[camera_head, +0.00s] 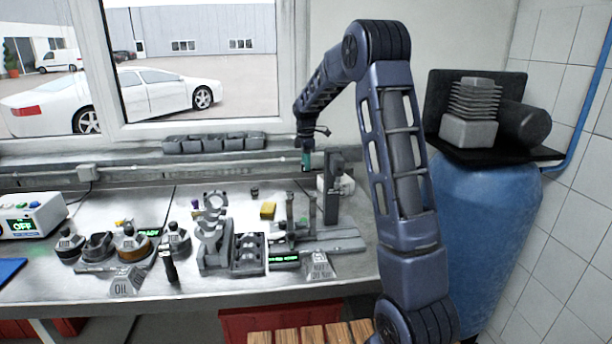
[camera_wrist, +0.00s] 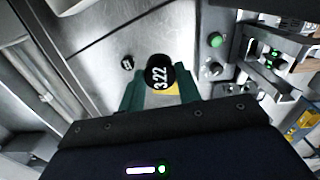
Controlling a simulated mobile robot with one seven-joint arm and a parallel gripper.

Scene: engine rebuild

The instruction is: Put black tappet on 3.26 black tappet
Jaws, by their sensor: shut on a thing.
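My gripper (camera_head: 306,162) hangs above the back of the metal bench, with its fingers pointing down. In the wrist view its two green fingers (camera_wrist: 160,88) are shut on a round black tappet (camera_wrist: 159,71), whose white marking looks like 3.22. A smaller-looking black tappet (camera_wrist: 127,62) stands on the bench below, apart from the gripper; its marking is too small to read. It seems to be the small dark piece (camera_head: 254,191) in the head view. I cannot make out a 3.26 marking.
A yellow block (camera_head: 268,210) lies on the bench, partly hidden behind the held tappet in the wrist view. A grey fixture with upright posts (camera_head: 312,207) stands below and near my gripper. A green button (camera_wrist: 216,40) shows at right. Grey bins (camera_head: 213,142) line the windowsill.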

